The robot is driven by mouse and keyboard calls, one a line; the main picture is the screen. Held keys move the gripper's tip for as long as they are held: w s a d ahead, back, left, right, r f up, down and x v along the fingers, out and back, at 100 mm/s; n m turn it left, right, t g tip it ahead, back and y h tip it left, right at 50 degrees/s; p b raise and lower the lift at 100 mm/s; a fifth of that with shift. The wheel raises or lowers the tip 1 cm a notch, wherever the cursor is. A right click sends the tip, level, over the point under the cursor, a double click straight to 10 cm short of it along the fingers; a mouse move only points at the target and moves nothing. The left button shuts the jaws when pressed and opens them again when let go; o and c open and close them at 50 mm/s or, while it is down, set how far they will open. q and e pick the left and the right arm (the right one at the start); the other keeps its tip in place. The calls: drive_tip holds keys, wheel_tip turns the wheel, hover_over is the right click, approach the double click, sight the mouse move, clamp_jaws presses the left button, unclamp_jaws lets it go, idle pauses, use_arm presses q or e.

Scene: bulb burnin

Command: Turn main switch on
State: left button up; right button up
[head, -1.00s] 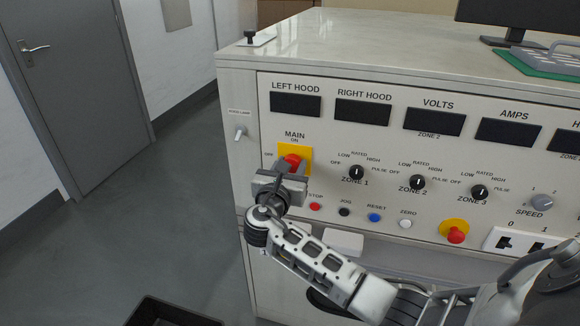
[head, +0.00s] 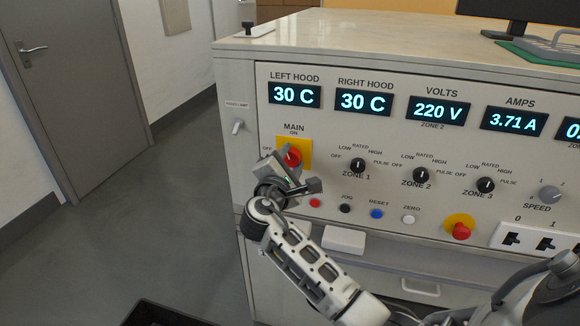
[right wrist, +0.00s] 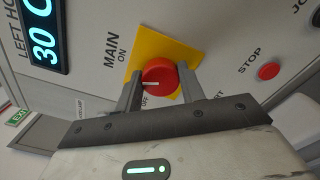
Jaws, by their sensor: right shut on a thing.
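The main switch (head: 292,157) is a red rotary knob on a yellow plate (head: 306,146) at the panel's left, under the label MAIN ON. In the right wrist view the red knob (right wrist: 158,77) sits between the two fingers, with a pale mark on its face. My right gripper (head: 287,165) is shut on the knob and tilted in the head view; its fingers also show in the right wrist view (right wrist: 160,90). The displays are lit: left hood (head: 295,96) 30 C, right hood (head: 365,102) 30 C, volts (head: 438,108) 220 V, amps (head: 514,121) 3.71 A. My left gripper is out of view.
Below the switch are stop (head: 315,203), jog (head: 345,208), reset (head: 376,214) and zero (head: 408,219) buttons. Zone knobs (head: 358,166) are to the right. A red button on yellow (head: 461,230) is lower right. Open floor lies left of the cabinet.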

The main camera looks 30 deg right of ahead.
drive_tip(key=m+b, duration=0.2)
drive_tip(key=m, duration=0.1)
drive_tip(key=shift+f+m, duration=0.2)
drive_tip(key=shift+m, duration=0.1)
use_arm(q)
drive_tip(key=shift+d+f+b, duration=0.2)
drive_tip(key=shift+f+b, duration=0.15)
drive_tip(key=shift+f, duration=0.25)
use_arm(e)
drive_tip(key=shift+r+m, duration=0.1)
drive_tip(key=shift+m, duration=0.3)
drive_tip(key=o, duration=1)
